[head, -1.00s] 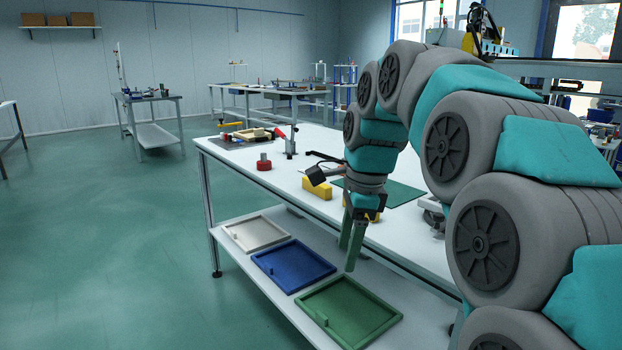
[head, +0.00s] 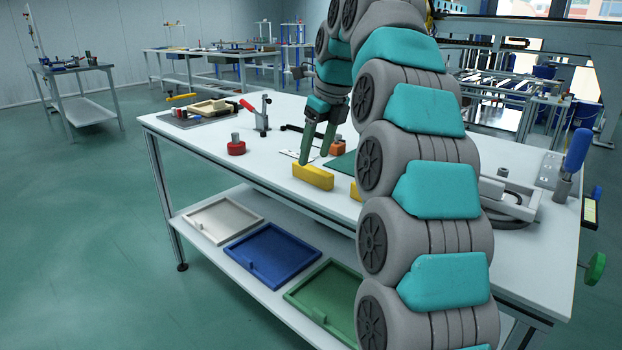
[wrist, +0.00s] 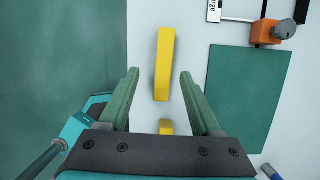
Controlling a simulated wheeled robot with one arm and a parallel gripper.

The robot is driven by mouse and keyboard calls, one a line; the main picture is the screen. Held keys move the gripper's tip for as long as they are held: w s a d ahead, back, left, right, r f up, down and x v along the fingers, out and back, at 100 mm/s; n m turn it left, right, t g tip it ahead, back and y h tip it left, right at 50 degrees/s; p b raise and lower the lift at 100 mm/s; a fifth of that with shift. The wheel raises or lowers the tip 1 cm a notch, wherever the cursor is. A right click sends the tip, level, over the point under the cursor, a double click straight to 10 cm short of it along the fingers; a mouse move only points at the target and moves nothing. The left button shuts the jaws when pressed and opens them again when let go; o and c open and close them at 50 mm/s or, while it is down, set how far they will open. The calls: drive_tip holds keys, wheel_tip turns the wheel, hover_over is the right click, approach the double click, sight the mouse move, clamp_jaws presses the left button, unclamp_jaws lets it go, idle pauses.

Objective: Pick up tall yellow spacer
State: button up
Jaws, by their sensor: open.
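Two yellow blocks are on the white table. The longer yellow block (head: 313,177) lies near the table's front edge; it also shows in the wrist view (wrist: 164,62). The smaller-looking yellow block (head: 355,191) is partly hidden behind my arm, and in the wrist view (wrist: 166,127) my gripper's body covers part of it. I cannot tell for certain which is the tall spacer. My gripper (head: 314,160) points down, open and empty, just above the longer block. In the wrist view its fingers (wrist: 160,74) stand apart on either side of the block's line, without visible contact.
A red knobbed piece (head: 236,146), a red-handled clamp (head: 260,115) and an orange block (wrist: 265,32) stand around the blocks. A green mat (wrist: 246,98) lies to the right. White, blue (head: 266,252) and green trays sit on the lower shelf.

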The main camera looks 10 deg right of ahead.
sight(314, 168)
drive_tip(key=shift+d+x, duration=0.15)
drive_tip(key=shift+x, duration=1.1)
drive_tip(key=shift+d+x, duration=0.15)
drive_tip(key=shift+x, duration=1.1)
clamp_jaws()
